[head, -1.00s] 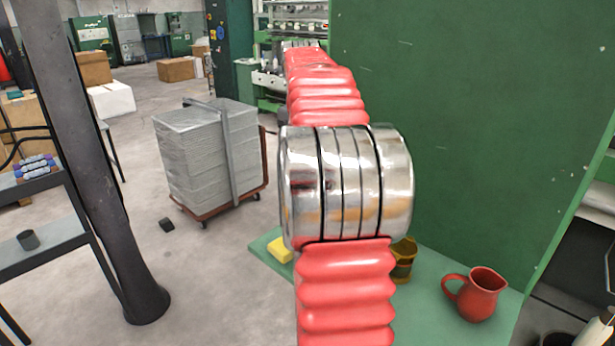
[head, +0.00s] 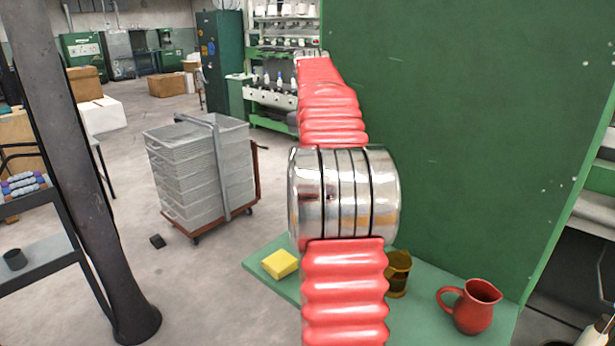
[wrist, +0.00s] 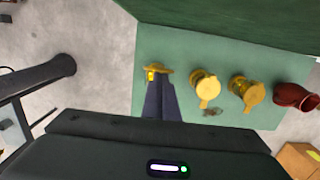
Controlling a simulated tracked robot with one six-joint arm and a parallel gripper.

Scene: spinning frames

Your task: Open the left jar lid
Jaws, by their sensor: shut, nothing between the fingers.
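In the wrist view, two jars with yellow lids stand side by side on a green table. The left jar (wrist: 207,88) and the right jar (wrist: 248,93) both have their lids on top. My gripper (wrist: 160,92) is shut and empty, to the left of the left jar and apart from it. A yellow thing (wrist: 152,74) shows at the fingertips, partly hidden by them. In the head view, one amber jar (head: 398,276) shows right of my red arm. The other jar and my gripper are hidden there behind my arm.
A red pitcher (head: 470,306) stands right of the jars. A yellow block (head: 280,263) lies at the table's (head: 428,285) left. A tall green panel (head: 470,130) rises behind the table. A dark post (head: 95,180) and a cart of grey trays (head: 190,170) stand left.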

